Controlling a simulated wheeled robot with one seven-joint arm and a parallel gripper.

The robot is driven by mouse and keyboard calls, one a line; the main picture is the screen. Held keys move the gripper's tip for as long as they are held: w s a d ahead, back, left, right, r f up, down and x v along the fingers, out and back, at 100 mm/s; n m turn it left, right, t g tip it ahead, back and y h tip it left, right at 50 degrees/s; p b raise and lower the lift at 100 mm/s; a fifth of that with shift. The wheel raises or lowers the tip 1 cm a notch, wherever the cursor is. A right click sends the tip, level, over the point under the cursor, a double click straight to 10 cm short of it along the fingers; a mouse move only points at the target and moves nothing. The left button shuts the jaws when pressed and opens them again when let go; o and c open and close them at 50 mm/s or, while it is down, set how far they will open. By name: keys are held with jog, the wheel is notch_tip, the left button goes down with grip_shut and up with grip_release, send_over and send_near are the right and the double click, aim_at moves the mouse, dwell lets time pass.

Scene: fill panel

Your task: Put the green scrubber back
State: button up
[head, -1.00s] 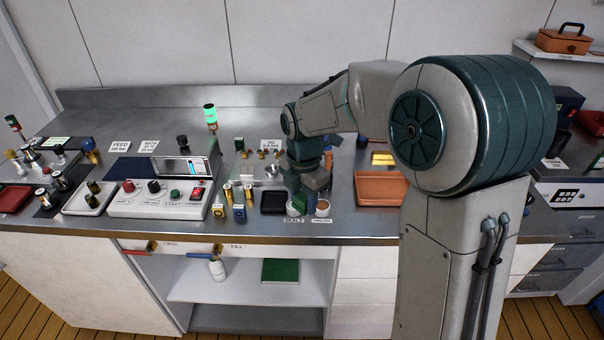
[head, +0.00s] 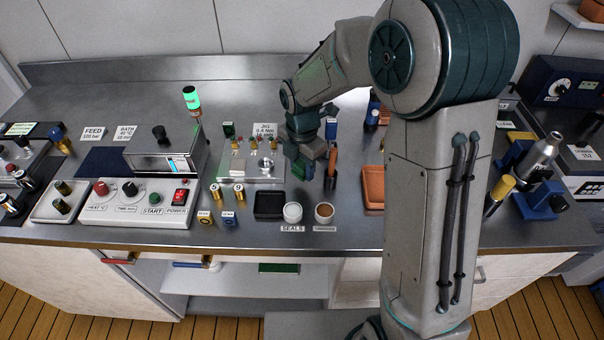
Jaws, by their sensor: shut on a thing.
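My gripper (head: 306,158) is above the bench, behind the white seals cup (head: 292,212) and right of the metal jig plate (head: 245,166). It is shut on a small green thing (head: 300,170), seemingly the green scrubber. The fingers hide most of it, so its shape and its height above the bench are unclear. A small dark green block (head: 229,130) stands behind the jig.
An orange-handled tool (head: 333,160) stands upright close to the right of my gripper. A black tray (head: 269,205) and a brown-filled cup (head: 325,212) are in front. An orange tray (head: 373,187) lies to the right, partly behind my arm.

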aim_at(302, 184)
jog(key=shift+f, duration=2.1)
jog(key=shift+f, duration=0.1)
jog(key=o, duration=1)
jog(key=shift+o, duration=0.2)
